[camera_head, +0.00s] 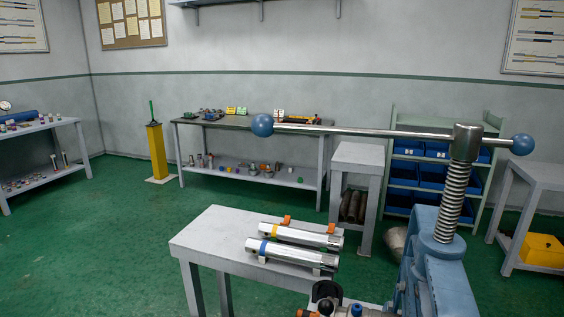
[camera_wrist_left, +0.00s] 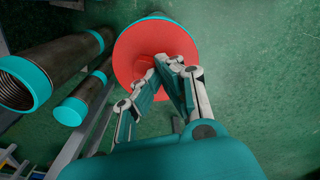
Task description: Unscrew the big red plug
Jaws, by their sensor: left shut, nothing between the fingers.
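The big red plug (camera_wrist_left: 136,46) is a wide red disc in the left wrist view, with a raised red middle partly hidden by my fingers. A teal rim shows behind its upper edge. My left gripper (camera_wrist_left: 172,65) is in front of the disc, with its fingertips close together over the middle part. The fingers are shut with nothing held; whether they touch the plug I cannot tell. The plug cannot be made out in the head view, and neither gripper can be made out there.
Dark pipes with teal ends (camera_wrist_left: 25,75) lie left of the plug. In the head view, a blue vise (camera_head: 432,255) with a long bar handle (camera_head: 350,131) stands at right, beside a grey bench (camera_head: 210,235) bearing chrome pipes. Green floor (camera_head: 90,250) is free at left.

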